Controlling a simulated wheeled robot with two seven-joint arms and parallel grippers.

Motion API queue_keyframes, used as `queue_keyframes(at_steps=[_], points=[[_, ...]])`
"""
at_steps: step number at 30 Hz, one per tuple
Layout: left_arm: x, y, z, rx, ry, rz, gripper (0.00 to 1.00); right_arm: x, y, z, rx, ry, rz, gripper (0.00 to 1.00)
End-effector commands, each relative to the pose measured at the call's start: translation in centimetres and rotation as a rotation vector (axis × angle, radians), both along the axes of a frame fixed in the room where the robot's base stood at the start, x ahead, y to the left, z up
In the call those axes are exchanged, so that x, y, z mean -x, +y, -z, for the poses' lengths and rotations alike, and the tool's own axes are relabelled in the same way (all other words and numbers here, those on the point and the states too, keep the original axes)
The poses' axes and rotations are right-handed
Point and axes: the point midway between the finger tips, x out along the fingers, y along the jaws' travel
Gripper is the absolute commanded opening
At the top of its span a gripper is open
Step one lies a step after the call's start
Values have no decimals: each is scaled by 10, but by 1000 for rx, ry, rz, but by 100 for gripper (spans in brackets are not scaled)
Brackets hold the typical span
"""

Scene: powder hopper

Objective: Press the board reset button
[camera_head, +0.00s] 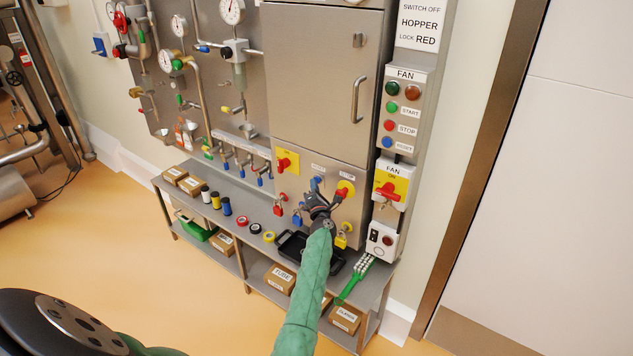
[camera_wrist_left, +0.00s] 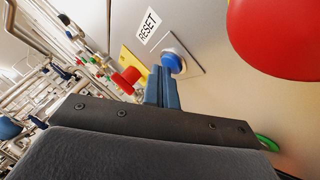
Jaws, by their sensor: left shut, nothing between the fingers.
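The blue round reset button (camera_wrist_left: 174,62) sits on a square metal plate under a RESET label (camera_wrist_left: 148,26) in the left wrist view. In the head view the button (camera_head: 316,182) is on the steel board below the cabinet door. My left gripper (camera_wrist_left: 162,75) is shut and empty, its blue fingertips pressed together at the button's left edge. I cannot tell whether they touch it. In the head view the left gripper (camera_head: 313,197) is in front of the board, with the green-sleeved arm behind it. My right gripper is in neither view.
A large red knob (camera_wrist_left: 282,38) is close on the right in the wrist view. A red switch on a yellow plate (camera_head: 287,161) is left of the button. Padlocks hang nearby. A steel bench (camera_head: 262,215) with a black tray (camera_head: 292,247) is below.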

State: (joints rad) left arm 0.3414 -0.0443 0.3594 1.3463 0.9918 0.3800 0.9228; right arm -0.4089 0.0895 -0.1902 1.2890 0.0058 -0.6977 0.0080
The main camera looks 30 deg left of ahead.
Motion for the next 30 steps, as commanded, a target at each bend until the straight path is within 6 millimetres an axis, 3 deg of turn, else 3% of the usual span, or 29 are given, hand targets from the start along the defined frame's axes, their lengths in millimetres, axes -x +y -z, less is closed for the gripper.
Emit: queue_keyframes(at_steps=[9,21,30], points=[[13,1,0,0,0,0,0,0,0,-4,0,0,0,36],[15,1,0,0,0,0,0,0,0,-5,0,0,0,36],[37,3,0,0,1,-1,0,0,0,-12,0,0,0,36]])
